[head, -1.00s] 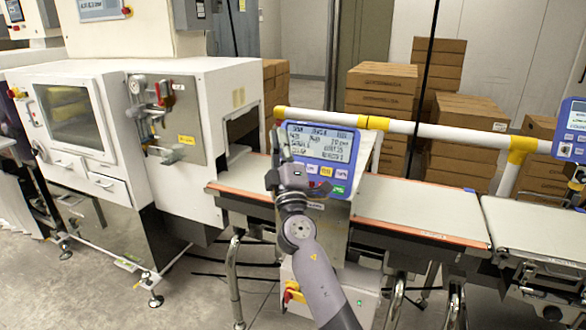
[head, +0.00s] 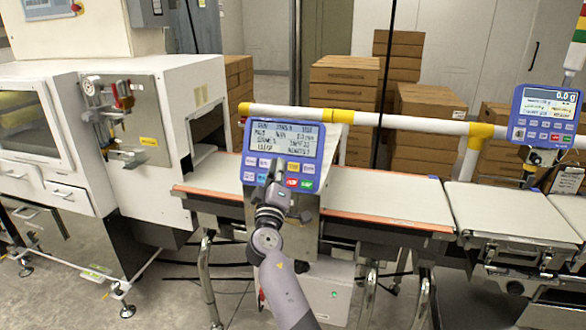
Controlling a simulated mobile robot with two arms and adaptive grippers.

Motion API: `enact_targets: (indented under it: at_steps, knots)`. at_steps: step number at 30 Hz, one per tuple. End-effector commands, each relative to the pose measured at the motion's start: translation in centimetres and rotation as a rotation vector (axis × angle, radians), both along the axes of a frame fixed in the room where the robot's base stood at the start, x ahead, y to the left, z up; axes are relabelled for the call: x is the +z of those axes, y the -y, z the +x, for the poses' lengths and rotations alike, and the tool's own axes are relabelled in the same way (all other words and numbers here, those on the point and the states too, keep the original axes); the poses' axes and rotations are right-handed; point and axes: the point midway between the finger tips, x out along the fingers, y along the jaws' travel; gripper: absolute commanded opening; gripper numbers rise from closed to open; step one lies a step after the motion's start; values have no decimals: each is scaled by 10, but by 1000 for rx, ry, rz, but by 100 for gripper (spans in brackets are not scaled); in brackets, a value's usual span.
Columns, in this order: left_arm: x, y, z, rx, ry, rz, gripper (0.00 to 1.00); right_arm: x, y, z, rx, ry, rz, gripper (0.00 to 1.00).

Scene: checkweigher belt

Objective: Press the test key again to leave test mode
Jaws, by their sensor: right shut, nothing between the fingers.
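The blue control panel (head: 317,150) stands on its post by the belt, facing me. Its display (head: 283,140) is lit with several lines of dark text, too small to read surely. Below it are rows of small keys, including a red one (head: 292,182) and a green one (head: 307,184). I cannot tell which is the test key. My right gripper (head: 277,170) is shut and empty. Its fingertips point up in front of the key area, left of the red key, hiding some keys. I cannot tell whether they touch. My left gripper is out of view.
A conveyor belt (head: 385,208) runs behind the panel, with a white and yellow rail (head: 400,123) above it. A second blue display unit (head: 545,115) stands at right. A white machine (head: 165,75) is at left. Stacked cartons (head: 345,82) stand behind.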

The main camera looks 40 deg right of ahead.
Motion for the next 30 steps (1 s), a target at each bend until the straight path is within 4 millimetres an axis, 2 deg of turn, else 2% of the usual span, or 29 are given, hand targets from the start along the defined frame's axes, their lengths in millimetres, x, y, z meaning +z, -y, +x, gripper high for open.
enact_targets:
  at_steps: [11, 15, 21, 30]
  knots:
    - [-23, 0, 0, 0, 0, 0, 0, -26, 36, 30, -1, -1, -2, 0]
    - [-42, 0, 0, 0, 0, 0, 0, -35, 46, 39, 0, 2, -1, 0]
    - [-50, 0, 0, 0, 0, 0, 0, -37, 53, 45, -1, 1, 0, 0]
    - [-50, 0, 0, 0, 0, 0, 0, -36, 54, 46, 0, 0, 0, 0]
